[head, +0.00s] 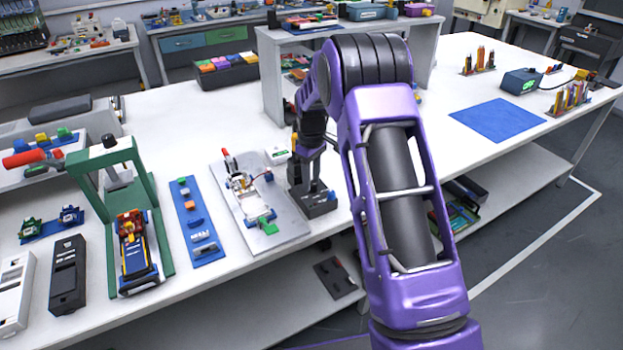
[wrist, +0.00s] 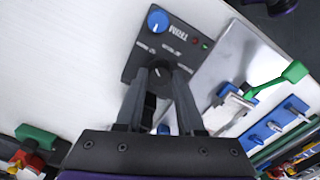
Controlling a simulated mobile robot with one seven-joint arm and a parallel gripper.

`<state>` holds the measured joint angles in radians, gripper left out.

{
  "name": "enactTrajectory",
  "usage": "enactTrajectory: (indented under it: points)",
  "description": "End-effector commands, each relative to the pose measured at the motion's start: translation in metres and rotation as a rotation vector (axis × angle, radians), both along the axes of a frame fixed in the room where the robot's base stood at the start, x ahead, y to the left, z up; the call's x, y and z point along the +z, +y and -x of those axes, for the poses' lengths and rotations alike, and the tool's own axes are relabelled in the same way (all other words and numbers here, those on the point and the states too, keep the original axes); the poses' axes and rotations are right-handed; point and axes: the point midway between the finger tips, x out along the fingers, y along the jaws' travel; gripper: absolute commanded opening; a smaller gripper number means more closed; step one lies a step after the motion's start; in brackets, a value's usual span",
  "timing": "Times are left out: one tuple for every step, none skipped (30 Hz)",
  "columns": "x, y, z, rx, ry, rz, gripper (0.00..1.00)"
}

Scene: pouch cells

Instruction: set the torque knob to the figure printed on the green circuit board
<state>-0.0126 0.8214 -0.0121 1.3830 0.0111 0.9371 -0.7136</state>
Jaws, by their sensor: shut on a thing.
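A dark control box (wrist: 182,27) sits on the white table; in the head view it (head: 318,207) is beneath my gripper (head: 312,186). It carries a blue knob (wrist: 158,21) by the word TRIM and a dark knob (wrist: 158,72) with a white pointer line. My gripper (wrist: 163,76) is shut on the dark knob, a finger on each side. The small print around this knob is too blurred to read, so its setting cannot be told. No figure on a green circuit board is readable; green boards (head: 461,216) show on the lower shelf, too small to make out.
A grey metal plate (head: 288,222) with a fixture and a green lever (wrist: 294,73) lies close beside the box. A blue strip (head: 197,222) and a green press frame (head: 160,215) stand further left. A blue mat (head: 498,119) lies on open table to the right.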

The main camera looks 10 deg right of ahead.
Motion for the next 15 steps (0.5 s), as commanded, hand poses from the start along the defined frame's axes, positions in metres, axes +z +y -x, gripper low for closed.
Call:
enactTrajectory:
  points:
    - [0.0005, 0.0001, -0.0001, -0.006, 0.000, 0.000, 0.00]
    - [0.0005, 0.0000, 0.0000, -0.011, 0.000, 0.000, 0.00]
    - [0.0005, 0.0000, 0.0000, -0.020, 0.000, 0.000, 0.00]
    - [0.0005, -0.0001, -0.0001, -0.029, 0.000, 0.000, 0.00]
    - [0.0006, -0.0001, -0.0001, -0.040, 0.000, 0.000, 0.00]
    - [0.0007, -0.0002, -0.0001, -0.056, 0.000, 0.000, 0.00]
    - [0.0007, -0.0002, -0.0001, -0.071, 0.000, 0.000, 0.00]
    - [0.0007, -0.0003, -0.0001, -0.086, 0.000, 0.000, 0.00]
    - [0.0008, -0.0004, -0.0002, -0.111, -0.001, 0.001, 0.00]
    - [0.0008, -0.0004, -0.0003, -0.131, -0.001, 0.001, 0.00]
    - [0.0009, -0.0005, -0.0002, -0.152, -0.001, 0.001, 0.00]
    - [0.0009, -0.0005, -0.0003, -0.183, 0.000, 0.001, 0.00]
    - [0.0010, -0.0005, -0.0003, -0.208, 0.000, 0.001, 0.00]
    - [0.0010, -0.0005, -0.0003, -0.233, 0.000, 0.001, 0.00]
    - [0.0010, -0.0005, -0.0003, -0.268, -0.001, 0.001, 0.00]
